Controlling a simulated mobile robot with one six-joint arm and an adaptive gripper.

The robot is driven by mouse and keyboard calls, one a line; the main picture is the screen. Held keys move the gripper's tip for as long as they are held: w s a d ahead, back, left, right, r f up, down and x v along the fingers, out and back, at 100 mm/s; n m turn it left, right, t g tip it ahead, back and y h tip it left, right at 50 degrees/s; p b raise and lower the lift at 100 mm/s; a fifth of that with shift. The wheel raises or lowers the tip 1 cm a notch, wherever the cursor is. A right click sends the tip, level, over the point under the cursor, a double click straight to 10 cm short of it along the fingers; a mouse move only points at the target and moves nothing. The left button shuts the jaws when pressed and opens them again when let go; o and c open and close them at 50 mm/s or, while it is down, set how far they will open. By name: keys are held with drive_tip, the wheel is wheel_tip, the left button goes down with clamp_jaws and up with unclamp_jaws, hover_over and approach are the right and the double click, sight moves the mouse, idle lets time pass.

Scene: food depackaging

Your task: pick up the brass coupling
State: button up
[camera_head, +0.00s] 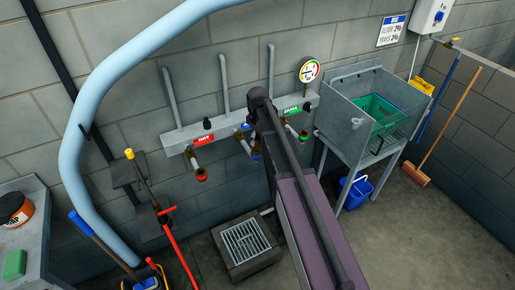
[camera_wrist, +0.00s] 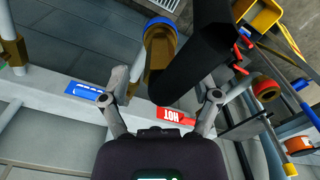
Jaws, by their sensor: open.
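In the wrist view, a brass-coloured fitting with a blue collar (camera_wrist: 160,38) sits at the end of a pale pipe, beyond my fingers. I cannot tell whether it is the brass coupling or part of the outlet; no separate loose coupling is clear. My gripper (camera_wrist: 165,88) is open, its two grey fingers spread to either side. A thick black cylinder crosses in front of the fitting and between the fingers; I cannot tell what it is. In the head view, my arm covers the middle outlet and most of my gripper.
The wall manifold has a red HOT label (camera_head: 204,139), a red-collared outlet (camera_head: 201,175) and a green label (camera_head: 292,110). A pressure gauge (camera_head: 309,70) and a steel sink (camera_head: 345,97) stand right. A floor drain (camera_head: 245,242) lies below. A thick blue hose (camera_head: 72,160) arches left.

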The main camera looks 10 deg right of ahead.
drive_tip(key=shift+f+b, duration=0.8)
drive_tip(key=shift+f, duration=0.25)
clamp_jaws()
